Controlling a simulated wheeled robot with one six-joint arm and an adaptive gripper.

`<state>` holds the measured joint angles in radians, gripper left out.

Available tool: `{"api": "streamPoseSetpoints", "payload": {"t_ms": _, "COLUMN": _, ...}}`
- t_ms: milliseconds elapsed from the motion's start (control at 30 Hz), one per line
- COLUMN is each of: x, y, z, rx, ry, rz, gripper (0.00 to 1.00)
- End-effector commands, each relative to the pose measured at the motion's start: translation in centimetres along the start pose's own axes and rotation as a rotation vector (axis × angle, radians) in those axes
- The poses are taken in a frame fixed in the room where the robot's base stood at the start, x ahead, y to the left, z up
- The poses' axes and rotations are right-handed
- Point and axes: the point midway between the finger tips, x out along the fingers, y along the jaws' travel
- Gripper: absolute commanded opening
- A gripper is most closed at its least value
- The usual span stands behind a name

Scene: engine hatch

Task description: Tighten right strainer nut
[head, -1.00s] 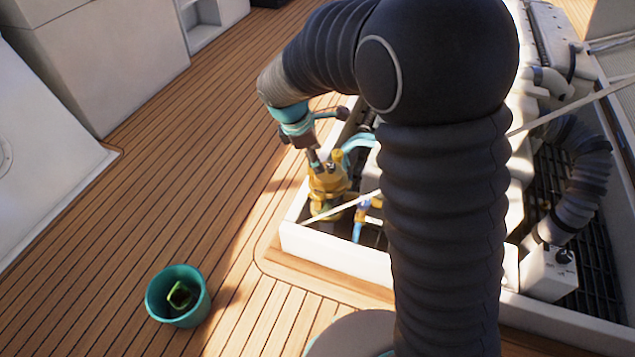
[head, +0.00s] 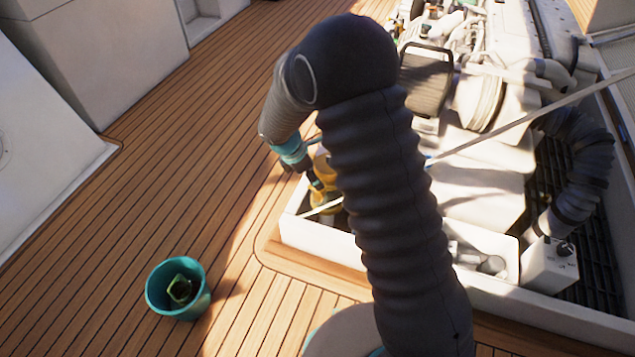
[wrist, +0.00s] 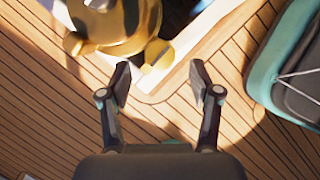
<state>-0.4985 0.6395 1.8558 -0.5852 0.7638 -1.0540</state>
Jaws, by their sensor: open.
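The brass strainer (head: 327,175) stands inside the near left corner of the hatch, partly hidden behind my arm in the head view. In the wrist view its round brass body (wrist: 115,25) is at the top, with a lobed brass nut (wrist: 157,56) on its lower right side. My gripper (wrist: 160,80) is open and empty, its two fingertips apart just below that nut. The nut lies slightly beyond the gap between the fingertips, and I cannot tell whether they touch it. In the head view my gripper (head: 312,180) is beside the strainer's left side.
The white hatch coaming (head: 330,240) runs around the engine bay. A thin pale rod (head: 500,135) crosses above it. A teal bucket (head: 178,300) with a dark green item inside stands on the open teak deck to the left.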

Motion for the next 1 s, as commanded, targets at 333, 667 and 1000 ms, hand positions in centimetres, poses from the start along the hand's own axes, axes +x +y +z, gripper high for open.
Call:
{"api": "streamPoseSetpoints", "payload": {"t_ms": 333, "x": 3.7, "y": 0.0, "z": 0.0, "rx": -0.001, "ry": 0.0, "rz": 0.0, "gripper": 0.63}}
{"api": "streamPoseSetpoints", "payload": {"t_ms": 667, "x": 3.9, "y": 0.0, "z": 0.0, "rx": 0.0, "ry": 0.0, "rz": 0.0, "gripper": 0.63}}
{"api": "streamPoseSetpoints", "payload": {"t_ms": 1000, "x": 3.9, "y": 0.0, "z": 0.0, "rx": 0.0, "ry": 0.0, "rz": 0.0, "gripper": 0.04}}
